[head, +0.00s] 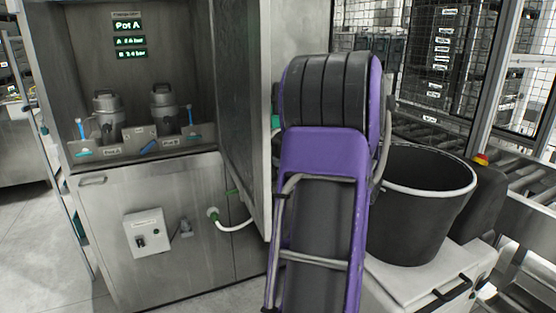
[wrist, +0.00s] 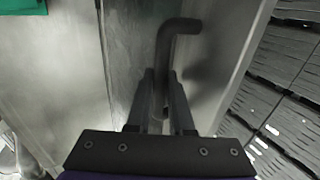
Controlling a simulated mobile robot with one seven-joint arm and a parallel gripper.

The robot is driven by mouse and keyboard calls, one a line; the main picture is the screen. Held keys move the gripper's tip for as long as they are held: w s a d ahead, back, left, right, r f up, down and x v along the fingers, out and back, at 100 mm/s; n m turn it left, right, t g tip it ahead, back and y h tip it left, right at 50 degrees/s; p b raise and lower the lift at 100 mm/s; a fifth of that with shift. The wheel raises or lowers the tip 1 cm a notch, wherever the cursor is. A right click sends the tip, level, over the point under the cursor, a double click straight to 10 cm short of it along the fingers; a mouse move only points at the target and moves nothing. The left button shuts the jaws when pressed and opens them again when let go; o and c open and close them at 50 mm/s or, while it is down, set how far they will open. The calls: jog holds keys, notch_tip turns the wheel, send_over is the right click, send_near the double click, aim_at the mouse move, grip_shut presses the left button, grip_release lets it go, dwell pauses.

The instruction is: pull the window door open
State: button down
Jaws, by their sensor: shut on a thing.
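The window door (head: 240,90) is a tall panel with a dark pane in a pale metal frame. In the head view it stands swung out from the right side of the steel cabinet (head: 88,205), and the cabinet's inside shows to its left. In the wrist view my gripper (wrist: 161,78) is shut on the door's dark, bent bar handle (wrist: 182,25), with a finger on either side of it. The door's pale frame (wrist: 232,50) runs along the right of the handle. In the head view my purple and black arm hides the gripper and handle.
Two grey pots (head: 108,110) (head: 164,105) stand in the cabinet below a lit Pot A display (head: 129,38). A large black bucket (head: 415,230) stands right of my arm. Floor (head: 30,230) is clear at the left.

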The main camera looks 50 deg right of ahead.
jog(key=c, duration=1.1)
grip_release()
jog(key=s, duration=0.5)
jog(key=s+d, duration=0.1)
jog(key=s, duration=0.5)
jog(key=s+d+b, duration=0.1)
jog(key=s, duration=0.5)
jog(key=shift+s, duration=0.15)
